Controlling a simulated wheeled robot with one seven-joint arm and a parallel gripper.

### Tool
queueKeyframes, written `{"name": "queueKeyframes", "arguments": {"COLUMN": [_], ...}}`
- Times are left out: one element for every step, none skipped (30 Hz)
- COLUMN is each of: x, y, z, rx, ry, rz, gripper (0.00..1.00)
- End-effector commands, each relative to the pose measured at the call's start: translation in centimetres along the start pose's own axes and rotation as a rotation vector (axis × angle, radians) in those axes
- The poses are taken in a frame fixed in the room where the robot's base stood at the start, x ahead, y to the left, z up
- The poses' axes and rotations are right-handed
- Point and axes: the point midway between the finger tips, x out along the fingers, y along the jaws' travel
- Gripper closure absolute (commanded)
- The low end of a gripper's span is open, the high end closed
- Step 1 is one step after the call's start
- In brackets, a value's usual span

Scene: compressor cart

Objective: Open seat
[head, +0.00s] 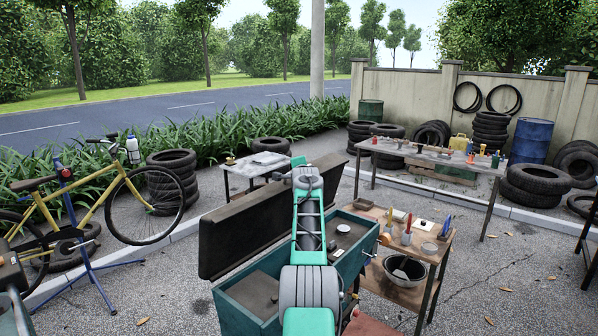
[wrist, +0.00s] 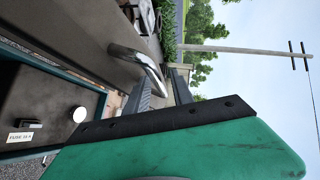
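The seat is a long dark padded lid (head: 228,230) on the teal cart box (head: 243,311). In the head view it stands raised on the box's left side, and the box interior shows. In the wrist view the seat's dark face (wrist: 85,35) fills the upper left, with a curved silver handle (wrist: 140,56) on it. My gripper (wrist: 170,90) has its grey fingers on either side of the handle's end and appears shut on it. In the head view my arm hides the fingers and the handle.
Inside the box are a round knob (wrist: 79,114) and a label reading FUSE 15 A (wrist: 20,137). A wooden side table (head: 405,240) with tools and a bowl stands close right of the cart. A yellow bicycle (head: 95,205) on a blue stand is at left.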

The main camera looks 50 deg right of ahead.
Motion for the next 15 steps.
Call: {"name": "queueKeyframes", "arguments": {"x": [0.1,0.1,0.1,0.1,0.1,0.1,0.1,0.1,0.0,-0.1,-0.3,-0.6,-0.8,-1.2,-1.7], "y": [0.2,0.2,0.2,0.3,0.3,0.3,0.3,0.3,0.4,0.4,0.4,0.6,0.6,0.6,0.7], "z": [0.0,0.1,0.1,0.1,0.1,0.1,0.1,0.1,0.1,0.1,0.1,0.2,0.2,0.2,0.2], "rx": [0.0,0.0,0.0,0.0,0.0,0.0,0.0,0.0,0.0,0.0,0.0,0.0,0.0,0.0,0.0], "ry": [-0.001,-0.001,-0.002,-0.002,-0.002,-0.002,-0.002,-0.002,-0.002,-0.002,-0.002,-0.002,-0.001,-0.001,-0.001], "rz": [0.004,0.004,0.004,0.005,0.005,0.005,0.005,0.005,0.005,0.004,0.004,0.005,0.003,0.003,0.002], "gripper": [0.67,0.67,0.67,0.67,0.67,0.67,0.67,0.67,0.67,0.67,0.67,0.67,0.67,0.67,0.67]}}
